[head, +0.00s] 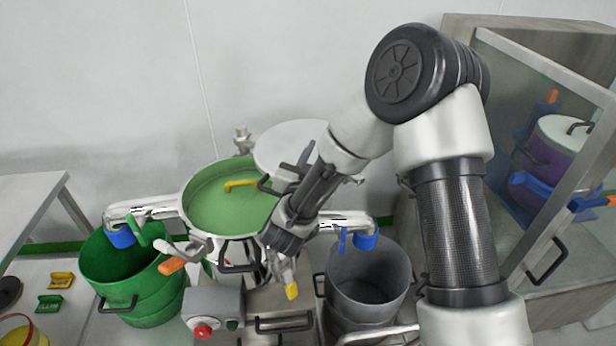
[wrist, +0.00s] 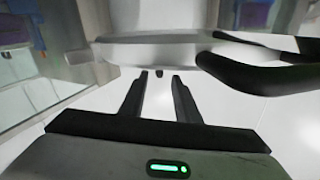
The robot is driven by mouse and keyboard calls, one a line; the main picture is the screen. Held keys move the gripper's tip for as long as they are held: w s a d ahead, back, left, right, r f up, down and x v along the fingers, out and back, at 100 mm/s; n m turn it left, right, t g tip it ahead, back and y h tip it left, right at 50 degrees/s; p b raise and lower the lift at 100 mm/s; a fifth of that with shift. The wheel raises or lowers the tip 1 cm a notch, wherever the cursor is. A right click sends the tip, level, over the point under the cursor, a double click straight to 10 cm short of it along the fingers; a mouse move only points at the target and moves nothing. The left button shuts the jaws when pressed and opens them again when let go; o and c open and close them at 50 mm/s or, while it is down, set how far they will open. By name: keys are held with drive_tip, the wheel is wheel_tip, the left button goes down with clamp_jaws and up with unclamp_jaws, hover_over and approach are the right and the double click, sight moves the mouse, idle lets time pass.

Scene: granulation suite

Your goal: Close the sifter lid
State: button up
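The sifter is a round vessel with a green inside (head: 222,212) and a yellow handle (head: 240,184) in it, left of centre in the head view. Its pale round lid (head: 285,143) is swung up behind the vessel, so the sifter is open. My arm partly hides the lid. My gripper is over the right side of the sifter; its fingertips are hard to make out there. In the wrist view my gripper (wrist: 159,80) has its fingers apart with nothing between. Ahead are a pale rounded edge (wrist: 150,48), likely the lid, and a black bar handle (wrist: 265,72); contact cannot be told.
A green bin (head: 125,280) stands at the left and a grey bin (head: 368,285) at the right. A control box with a red button (head: 203,331) is in front. A glass-fronted cabinet (head: 530,150) is at the right, and a pale table (head: 28,205) at the left.

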drive_tip(key=v, duration=1.1)
